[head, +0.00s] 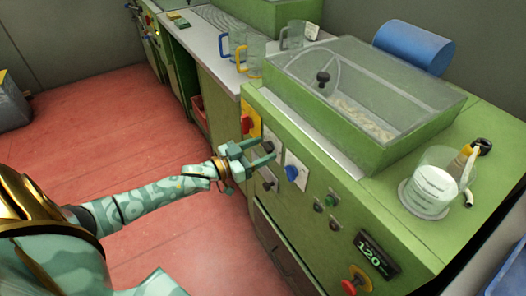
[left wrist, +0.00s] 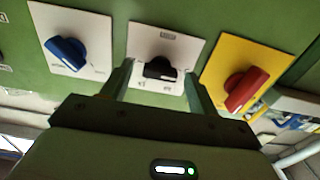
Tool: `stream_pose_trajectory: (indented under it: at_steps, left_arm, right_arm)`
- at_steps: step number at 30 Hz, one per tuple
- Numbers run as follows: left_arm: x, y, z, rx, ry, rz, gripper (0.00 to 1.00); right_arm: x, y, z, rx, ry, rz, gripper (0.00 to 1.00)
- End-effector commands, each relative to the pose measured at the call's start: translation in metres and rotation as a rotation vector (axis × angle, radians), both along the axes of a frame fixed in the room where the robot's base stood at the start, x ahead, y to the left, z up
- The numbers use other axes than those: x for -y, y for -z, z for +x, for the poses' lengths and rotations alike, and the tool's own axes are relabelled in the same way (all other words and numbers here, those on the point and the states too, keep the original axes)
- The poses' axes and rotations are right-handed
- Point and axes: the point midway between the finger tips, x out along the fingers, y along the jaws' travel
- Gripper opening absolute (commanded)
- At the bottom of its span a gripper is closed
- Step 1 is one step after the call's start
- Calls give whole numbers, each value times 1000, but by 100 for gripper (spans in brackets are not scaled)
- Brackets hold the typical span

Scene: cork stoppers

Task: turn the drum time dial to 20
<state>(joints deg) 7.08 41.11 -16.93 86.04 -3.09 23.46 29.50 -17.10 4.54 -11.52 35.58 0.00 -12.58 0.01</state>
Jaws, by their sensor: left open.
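My left gripper (head: 262,153) is open at the front of the green machine (head: 325,215). In the left wrist view, the fingers of my left gripper (left wrist: 160,78) are on either side of a black dial (left wrist: 160,68) on a white plate, with the dial between or just beyond the tips. I cannot tell whether they touch it. The plate's lettering is too small to read, so I cannot confirm this is the drum time dial or its setting. The black dial also shows in the head view (head: 267,147), partly behind a finger. My right gripper is not in view.
A blue knob (left wrist: 66,52) on a white plate and a red knob (left wrist: 245,88) on a yellow plate flank the black dial. A display (head: 376,254) reads 120. A beaker (head: 432,190) stands on top, and a clear-lidded tub (head: 365,95) holds pale pieces.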

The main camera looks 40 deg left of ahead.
Motion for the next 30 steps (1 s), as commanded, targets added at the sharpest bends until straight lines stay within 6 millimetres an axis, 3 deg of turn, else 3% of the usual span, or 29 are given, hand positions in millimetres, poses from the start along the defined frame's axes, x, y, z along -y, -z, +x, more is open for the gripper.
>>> stream_pose_trajectory:
  at_steps: [11, 15, 16, 30]
  left_arm:
    - [3, 0, 7, 0, 0, 1, 60]
    - [3, 0, 6, 0, 0, 1, 21]
    - [3, 0, 6, 0, 0, 1, 15]
    - [2, -1, 6, 33, -1, 82, 15]
  right_arm:
    - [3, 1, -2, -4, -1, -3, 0]
    - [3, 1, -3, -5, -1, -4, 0]
    - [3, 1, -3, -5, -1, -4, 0]
    - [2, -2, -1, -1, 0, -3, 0]
